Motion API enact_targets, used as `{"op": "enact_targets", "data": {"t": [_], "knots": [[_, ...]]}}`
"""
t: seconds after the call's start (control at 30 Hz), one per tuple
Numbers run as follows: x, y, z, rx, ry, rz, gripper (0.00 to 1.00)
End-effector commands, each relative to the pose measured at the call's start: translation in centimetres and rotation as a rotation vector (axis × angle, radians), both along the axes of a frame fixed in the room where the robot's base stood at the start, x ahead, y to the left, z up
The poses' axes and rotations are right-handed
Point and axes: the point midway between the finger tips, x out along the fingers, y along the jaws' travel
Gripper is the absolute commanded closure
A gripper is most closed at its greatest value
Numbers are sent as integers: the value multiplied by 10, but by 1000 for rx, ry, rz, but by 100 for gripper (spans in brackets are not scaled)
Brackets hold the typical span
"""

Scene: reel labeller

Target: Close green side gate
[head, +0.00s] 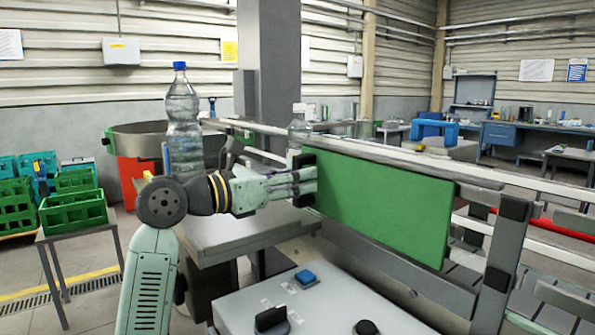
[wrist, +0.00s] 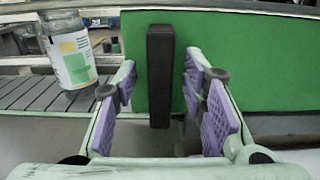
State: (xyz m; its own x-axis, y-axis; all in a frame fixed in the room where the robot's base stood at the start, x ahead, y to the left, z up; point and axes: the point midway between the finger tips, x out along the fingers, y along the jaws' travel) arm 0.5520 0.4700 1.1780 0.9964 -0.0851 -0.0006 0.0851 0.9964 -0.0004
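The green side gate (head: 385,205) is a flat green panel beside the conveyor rail; it fills much of the wrist view (wrist: 255,60). A black upright handle (wrist: 160,75) is on its face and shows partly at the panel's left end in the head view (head: 307,160). My gripper (head: 305,183) is at that end. In the wrist view my gripper (wrist: 159,88) is open, with one purple-padded finger on each side of the handle and visible gaps to both. Whether the fingertips touch the panel I cannot tell.
A clear bottle with a blue cap (head: 183,115) stands behind my arm. A labelled bottle (wrist: 70,50) is by the conveyor, left of the gate. A dark post (head: 505,250) stands right of the panel. A control box (head: 320,305) with a blue button and black knobs is below.

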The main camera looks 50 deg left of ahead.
Motion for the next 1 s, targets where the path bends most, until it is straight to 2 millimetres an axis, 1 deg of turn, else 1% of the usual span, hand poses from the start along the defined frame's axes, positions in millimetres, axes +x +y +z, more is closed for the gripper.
{"op": "enact_targets", "data": {"t": [0.1, 0.37, 0.9, 0.93, 1.0], "knots": [[6, -1, 0, 0, 0, 0, 62], [6, -1, 0, 0, 0, 0, 62], [6, -1, 0, 0, 0, 0, 98], [6, -1, 0, 0, 0, 0, 100], [6, -1, 0, 0, -1, 0, 100]]}}
